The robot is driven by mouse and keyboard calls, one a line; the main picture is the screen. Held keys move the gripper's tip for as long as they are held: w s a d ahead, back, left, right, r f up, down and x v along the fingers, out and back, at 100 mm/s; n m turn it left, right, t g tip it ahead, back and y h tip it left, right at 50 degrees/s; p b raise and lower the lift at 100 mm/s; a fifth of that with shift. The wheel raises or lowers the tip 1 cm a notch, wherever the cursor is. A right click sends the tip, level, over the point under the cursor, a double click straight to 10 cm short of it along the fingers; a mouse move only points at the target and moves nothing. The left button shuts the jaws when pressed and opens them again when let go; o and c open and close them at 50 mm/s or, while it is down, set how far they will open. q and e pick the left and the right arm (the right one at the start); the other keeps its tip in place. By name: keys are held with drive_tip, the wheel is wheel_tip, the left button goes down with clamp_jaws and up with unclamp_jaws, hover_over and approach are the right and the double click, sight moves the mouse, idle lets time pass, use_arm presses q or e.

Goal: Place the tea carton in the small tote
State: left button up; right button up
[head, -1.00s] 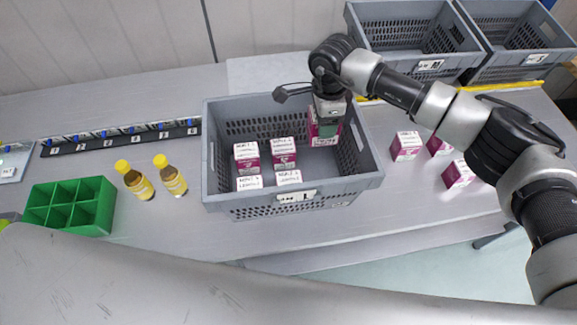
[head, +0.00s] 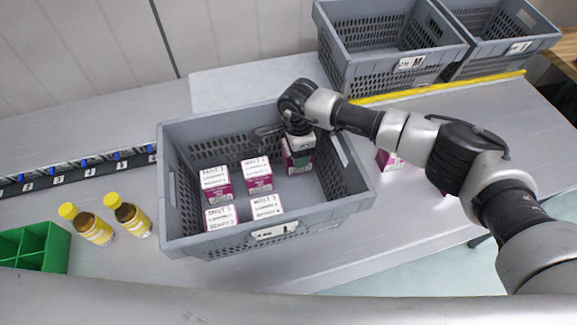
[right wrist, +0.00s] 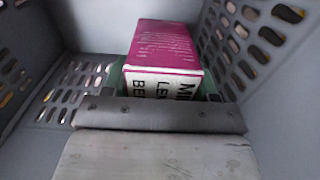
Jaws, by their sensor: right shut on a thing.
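A magenta and white tea carton (head: 299,161) is held in my right gripper (head: 298,141), inside the front grey tote (head: 210,247) near its back wall, toward the right. In the right wrist view the carton (right wrist: 163,48) sits between the green finger pads of the gripper (right wrist: 163,82), with printed text on its white face. Whether the carton touches the tote floor, I cannot tell. Several similar cartons (head: 257,175) stand in the left and middle of this tote. Two more grey totes are behind: one marked M (head: 350,75) and one to its right (head: 500,45). My left gripper is not in view.
Magenta cartons (head: 388,160) lie on the table right of the front tote, partly hidden by my right arm. Two yellow-capped bottles (head: 93,227) and a green divided box (head: 38,250) are at the left. A yellow strip (head: 450,87) runs before the back totes.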

drive_tip(key=shift+s+f, duration=0.1)
drive_tip(key=shift+f, duration=0.6)
wheel_tip(320, 180, down, 4)
drive_tip(key=shift+r+p, duration=0.2)
drive_tip(key=shift+p, duration=0.4)
drive_tip(key=shift+f, duration=0.15)
drive_tip(key=shift+f+b, duration=0.15)
drive_tip(key=shift+b, duration=0.2)
drive_tip(key=o, duration=1.1)
drive_tip(key=shift+c, duration=0.2)
